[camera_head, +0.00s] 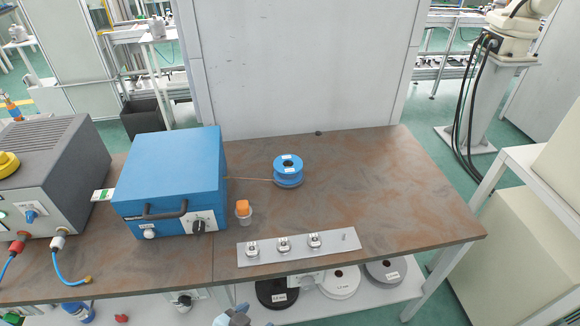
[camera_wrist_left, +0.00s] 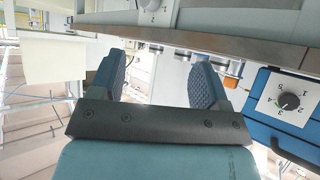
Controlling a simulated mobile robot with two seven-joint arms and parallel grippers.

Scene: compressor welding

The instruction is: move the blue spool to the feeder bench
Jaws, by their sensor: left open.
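A thin copper-coloured wire or rod runs between the spool and the box. My left gripper (camera_wrist_left: 156,78) is open in the left wrist view, with nothing between its padded fingers. The spool is not seen in that view. The blue box's dial panel (camera_wrist_left: 287,103) shows at its right. A small grey-blue piece at the bottom edge of the head view looks like part of a gripper. My right gripper cannot be made out.
An orange-capped cup (camera_head: 243,212) stands by the box. A metal plate with several fittings (camera_head: 298,246) lies at the front edge. More spools sit on the lower shelf (camera_head: 310,312). A grey machine (camera_head: 50,170) stands at left. The bench's right part is clear.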

